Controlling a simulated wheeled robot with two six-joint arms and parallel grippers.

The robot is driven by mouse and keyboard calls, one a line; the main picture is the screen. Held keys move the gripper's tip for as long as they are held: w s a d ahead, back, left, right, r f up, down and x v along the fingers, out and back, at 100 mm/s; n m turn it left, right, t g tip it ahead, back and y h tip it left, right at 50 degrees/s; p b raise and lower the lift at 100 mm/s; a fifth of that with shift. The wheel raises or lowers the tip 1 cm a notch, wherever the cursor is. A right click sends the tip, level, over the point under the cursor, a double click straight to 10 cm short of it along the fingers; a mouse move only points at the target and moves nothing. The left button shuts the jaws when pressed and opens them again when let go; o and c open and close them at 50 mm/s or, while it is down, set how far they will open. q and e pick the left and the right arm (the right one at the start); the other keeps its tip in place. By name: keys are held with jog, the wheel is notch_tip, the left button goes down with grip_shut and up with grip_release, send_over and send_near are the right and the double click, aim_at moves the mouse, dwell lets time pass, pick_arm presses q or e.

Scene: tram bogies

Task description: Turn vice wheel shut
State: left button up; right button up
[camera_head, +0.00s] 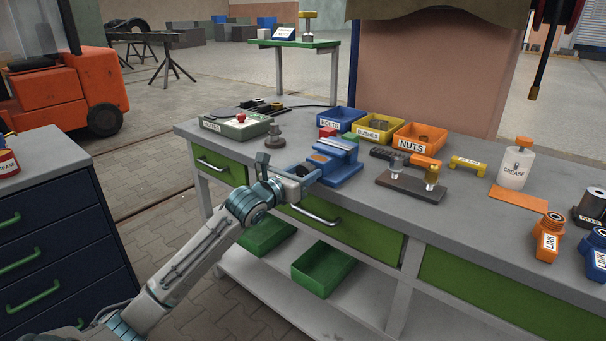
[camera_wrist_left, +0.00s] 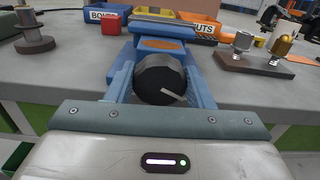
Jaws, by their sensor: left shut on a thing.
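The blue vice (camera_head: 342,172) stands on the workbench at its near edge, below the bins. It also shows in the wrist view (camera_wrist_left: 165,31), straight ahead. Its round dark wheel (camera_wrist_left: 158,78) faces me there, with a short pale handle at its lower right. My left gripper (camera_head: 302,178) reaches in from the left to the front of the vice. In the wrist view its fingers are on both sides of the wheel, shut on it. The wheel is mostly hidden by the gripper in the head view. My right gripper is not in view.
Blue, yellow and orange bins (camera_head: 419,139) stand behind the vice. A brown block with metal posts (camera_head: 411,186) is right of it; a grey spool (camera_head: 275,138) is left of it. A green drawer with a handle (camera_head: 345,226) lies below the bench top.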

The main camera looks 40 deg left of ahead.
pick_arm(q)
jog(key=shift+m, duration=1)
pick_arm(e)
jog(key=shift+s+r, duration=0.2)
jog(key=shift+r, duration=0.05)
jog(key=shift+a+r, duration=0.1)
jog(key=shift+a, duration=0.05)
pick_arm(q)
jog(key=o, duration=1)
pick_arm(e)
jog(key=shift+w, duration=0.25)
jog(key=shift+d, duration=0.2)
